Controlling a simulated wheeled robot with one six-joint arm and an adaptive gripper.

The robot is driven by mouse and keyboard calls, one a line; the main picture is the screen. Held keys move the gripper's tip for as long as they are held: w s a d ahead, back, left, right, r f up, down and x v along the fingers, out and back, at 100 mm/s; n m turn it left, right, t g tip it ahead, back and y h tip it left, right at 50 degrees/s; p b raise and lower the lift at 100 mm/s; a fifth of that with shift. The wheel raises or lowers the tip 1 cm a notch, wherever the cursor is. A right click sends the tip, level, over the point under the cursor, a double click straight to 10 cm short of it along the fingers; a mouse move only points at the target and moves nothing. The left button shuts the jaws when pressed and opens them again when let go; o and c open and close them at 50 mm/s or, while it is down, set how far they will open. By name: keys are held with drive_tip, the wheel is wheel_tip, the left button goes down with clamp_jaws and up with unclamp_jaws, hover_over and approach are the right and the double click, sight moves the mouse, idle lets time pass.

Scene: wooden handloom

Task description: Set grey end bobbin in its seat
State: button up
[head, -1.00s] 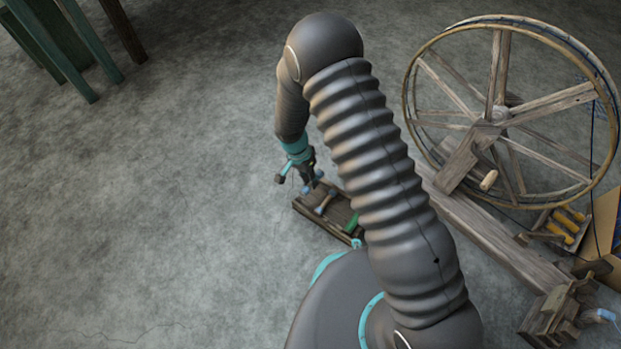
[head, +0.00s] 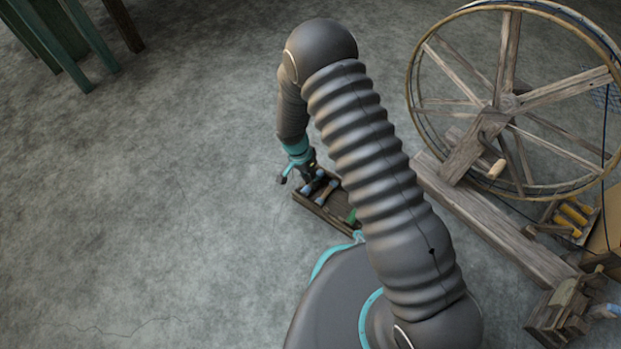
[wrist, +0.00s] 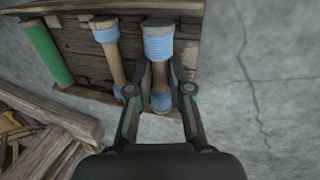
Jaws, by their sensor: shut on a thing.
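My gripper (wrist: 160,92) is shut on a wooden bobbin (wrist: 159,45) with a pale grey end and blue-grey bands, at the right end of a dark wooden tray (wrist: 80,62). The bobbin lies lengthwise between the two fingers, its far end and lower band showing. I cannot tell whether it touches the tray floor or is just above it. In the head view my gripper (head: 311,176) is at the far left end of the tray (head: 331,219), small and partly covered by my own wrist. The bobbin's seat cannot be made out.
A similar blue-banded bobbin (wrist: 108,45) lies left of the held one, and a green bobbin (wrist: 48,54) farther left. A large spoked wooden wheel (head: 507,103) on a long beam (head: 490,225) stands to the right. A green-legged stand (head: 85,45) is at top left. The floor at left is clear.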

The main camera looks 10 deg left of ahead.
drive_tip(key=o, duration=0.8)
drive_tip(key=shift+o, duration=0.2)
drive_tip(key=shift+r, duration=0.1)
drive_tip(key=v, duration=1.1)
drive_tip(key=shift+r, duration=0.4)
drive_tip(key=shift+w+a, duration=0.1)
drive_tip(key=shift+a, duration=0.05)
